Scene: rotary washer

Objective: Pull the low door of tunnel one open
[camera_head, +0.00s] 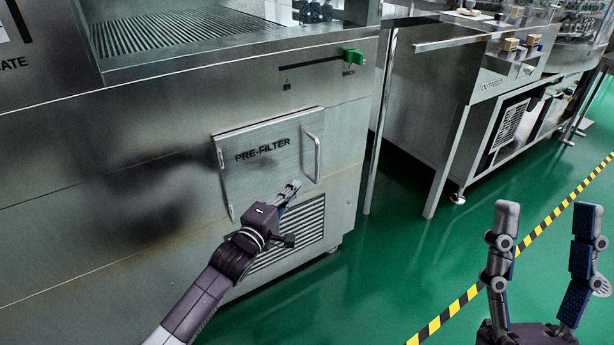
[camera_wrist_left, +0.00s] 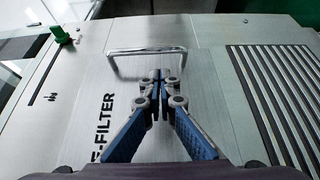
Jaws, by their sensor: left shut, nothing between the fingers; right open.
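The low door (camera_head: 262,162) is a square steel panel marked PRE-FILTER on the front of the steel machine. It looks closed, flush with the front. Its upright bar handle (camera_head: 313,158) is at the door's right edge; it also shows in the left wrist view (camera_wrist_left: 147,65), beyond my fingertips. My left gripper (camera_head: 293,188) is shut and empty, in front of the door's lower right part, left of and below the handle. In the left wrist view my left gripper (camera_wrist_left: 160,76) has its fingertips together, just short of the bar. My right gripper (camera_head: 541,207) is open and empty above the floor.
A green slider knob (camera_head: 353,55) sits on a slot above the door. A louvred vent (camera_head: 290,232) is below it. A steel post (camera_head: 378,125) stands right of the machine. The OUTFEED machine (camera_head: 440,95) is further right. Green floor with a yellow-black stripe (camera_head: 470,295) is clear.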

